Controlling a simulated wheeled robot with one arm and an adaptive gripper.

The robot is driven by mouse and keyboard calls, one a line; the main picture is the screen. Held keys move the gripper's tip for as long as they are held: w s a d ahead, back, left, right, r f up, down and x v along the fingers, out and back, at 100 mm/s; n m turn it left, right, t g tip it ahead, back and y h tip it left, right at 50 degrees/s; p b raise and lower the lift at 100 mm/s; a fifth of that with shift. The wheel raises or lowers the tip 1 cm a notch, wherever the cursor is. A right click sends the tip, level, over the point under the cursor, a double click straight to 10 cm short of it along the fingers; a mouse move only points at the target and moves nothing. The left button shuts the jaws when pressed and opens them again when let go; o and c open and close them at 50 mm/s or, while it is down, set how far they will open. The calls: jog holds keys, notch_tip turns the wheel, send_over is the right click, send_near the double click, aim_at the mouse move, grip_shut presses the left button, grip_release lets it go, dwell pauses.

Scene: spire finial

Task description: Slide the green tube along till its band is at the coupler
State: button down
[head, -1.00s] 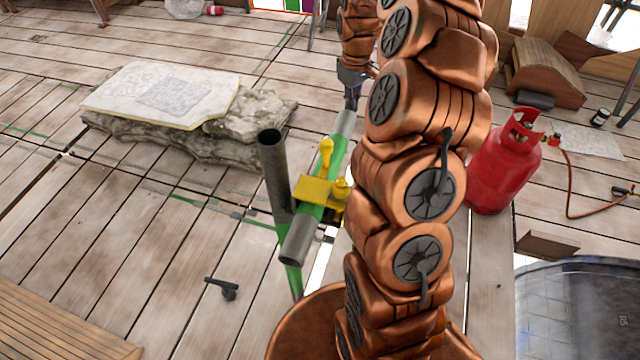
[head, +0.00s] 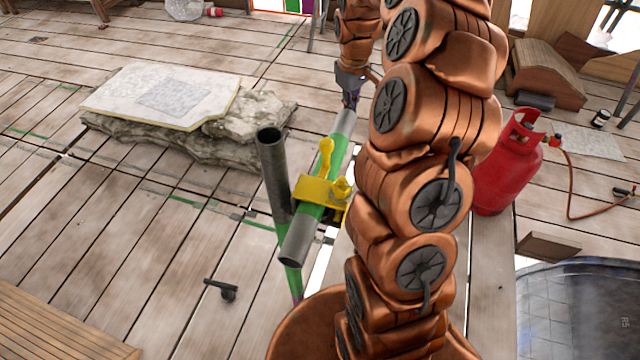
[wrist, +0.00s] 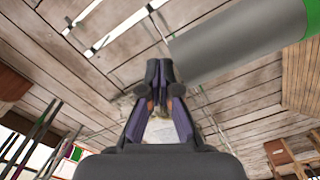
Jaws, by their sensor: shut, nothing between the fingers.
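The tube (head: 337,157) is green along its middle with bare grey ends. It lies slanted through the yellow coupler (head: 318,191), its near grey end (head: 295,247) sticking out toward me. The coupler is beside a dark upright post (head: 272,170) that is green lower down. My gripper (head: 350,106) is at the tube's far grey end, fingers pointing down. In the wrist view my gripper (wrist: 159,80) is shut and empty, beside the grey end of the tube (wrist: 240,42), with green at the right edge. I cannot tell whether it touches. My arm hides some of the coupler's right side.
A stone block with a pale slab (head: 165,95) lies left of the post. A red gas bottle (head: 508,165) with a hose stands right of my arm. A small dark tool (head: 222,289) lies on the planks. A dark tub (head: 585,305) is at lower right.

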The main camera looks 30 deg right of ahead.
aim_at(346, 114)
jog(key=shift+s+a+b, duration=1.3)
jog(key=shift+s+a, duration=0.8)
jog(key=shift+a, duration=0.25)
dwell(0.8)
jog(key=shift+w+d, duration=0.1)
jog(key=shift+w+d, duration=0.6)
jog(key=shift+d, duration=0.1)
jog(key=shift+r+p, duration=1.1)
jog(key=shift+r, duration=2.9)
jog(key=shift+s, duration=0.1)
